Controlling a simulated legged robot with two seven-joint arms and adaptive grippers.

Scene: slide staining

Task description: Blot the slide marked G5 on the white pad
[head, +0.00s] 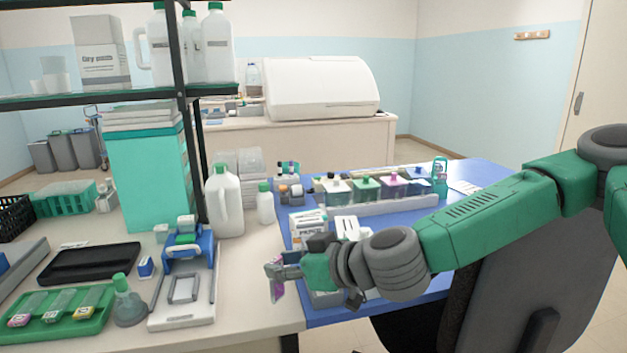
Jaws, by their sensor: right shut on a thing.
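My right gripper (276,270) is shut on a small slide (277,291) that shows pink-purple colour and hangs down from the fingertips near the table's front edge. Its marking is too small to read, so I cannot tell whether it is G5. Several slides with coloured ends lie in a green tray (98,322) at the front left; their marks cannot be read either. A flat white piece (463,187) lies on the blue surface at the back right; I cannot tell whether it is the white pad. My left gripper is not in view.
A row of staining jars (364,187) stands behind my right arm on the blue mat (480,172). A white and blue stand (190,255), a small green-topped flask (127,303), a black tray (90,263) and white bottles (224,200) are to the left. Bare tabletop (255,290) lies left of my gripper.

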